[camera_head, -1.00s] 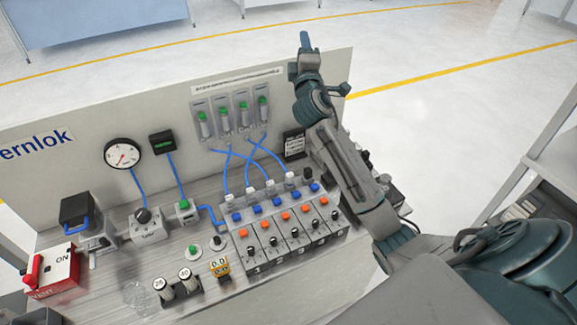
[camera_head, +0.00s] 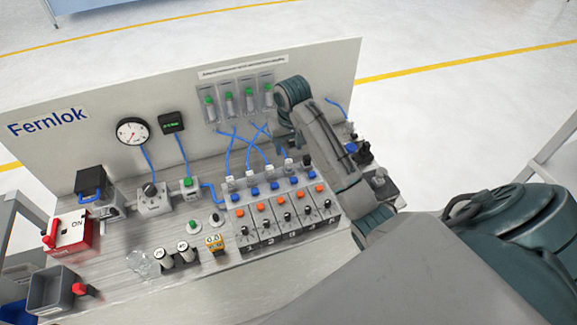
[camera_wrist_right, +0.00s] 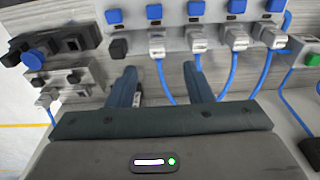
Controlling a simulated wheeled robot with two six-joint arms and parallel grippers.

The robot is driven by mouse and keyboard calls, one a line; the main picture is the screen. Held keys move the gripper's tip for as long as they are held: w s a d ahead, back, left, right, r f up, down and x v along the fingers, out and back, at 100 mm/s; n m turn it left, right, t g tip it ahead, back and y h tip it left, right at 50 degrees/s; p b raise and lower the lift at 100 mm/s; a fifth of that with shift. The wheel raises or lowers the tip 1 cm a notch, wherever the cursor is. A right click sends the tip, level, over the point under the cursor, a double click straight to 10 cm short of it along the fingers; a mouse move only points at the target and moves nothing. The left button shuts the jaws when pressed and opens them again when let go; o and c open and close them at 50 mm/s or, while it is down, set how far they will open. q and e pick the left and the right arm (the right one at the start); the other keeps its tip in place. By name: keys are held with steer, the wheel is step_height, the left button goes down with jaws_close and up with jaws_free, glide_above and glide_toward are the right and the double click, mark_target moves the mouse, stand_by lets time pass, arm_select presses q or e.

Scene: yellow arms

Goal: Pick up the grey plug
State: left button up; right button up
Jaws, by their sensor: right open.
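A small dark grey plug (camera_head: 307,160) sits at the right end of the row of ports on the valve block. In the right wrist view the dark plug (camera_wrist_right: 119,48) stands left of the pale tube connectors, past the tip of the left finger. My right gripper (camera_wrist_right: 160,68) is open and empty, its two blue-grey fingers apart and pointing at the port row. In the head view my right wrist (camera_head: 292,95) is bent over the back panel and its fingertips are hidden. My left gripper is not in view.
Blue tubes (camera_head: 262,148) cross between the block and the green-topped cylinders. Pale connectors (camera_wrist_right: 198,44) stand close beside the plug. The valve block (camera_head: 285,220) carries several switches. A red box (camera_head: 70,233) and grey bin (camera_head: 50,290) are at left.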

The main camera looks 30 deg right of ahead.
mark_target(289, 161)
steer(key=f, duration=0.2)
steer(key=f+p, duration=0.1)
steer(key=shift+w+d+f, duration=0.1)
steer(key=shift+w+f, duration=0.1)
steer(key=shift+w, duration=0.1)
steer(key=shift+s+d+f+p, duration=0.1)
steer(key=shift+f+p, duration=0.35)
steer(key=shift+p, duration=0.05)
steer(key=f, duration=0.1)
steer(key=f+p, duration=0.1)
steer(key=f, duration=0.1)
steer(key=f+p, duration=0.1)
steer(key=shift+w+d+f, duration=0.1)
steer(key=shift+w+f, duration=0.05)
steer(key=shift+w, duration=0.15)
steer(key=shift+f, duration=0.15)
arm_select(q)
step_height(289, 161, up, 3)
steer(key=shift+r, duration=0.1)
arm_select(e)
jaws_close()
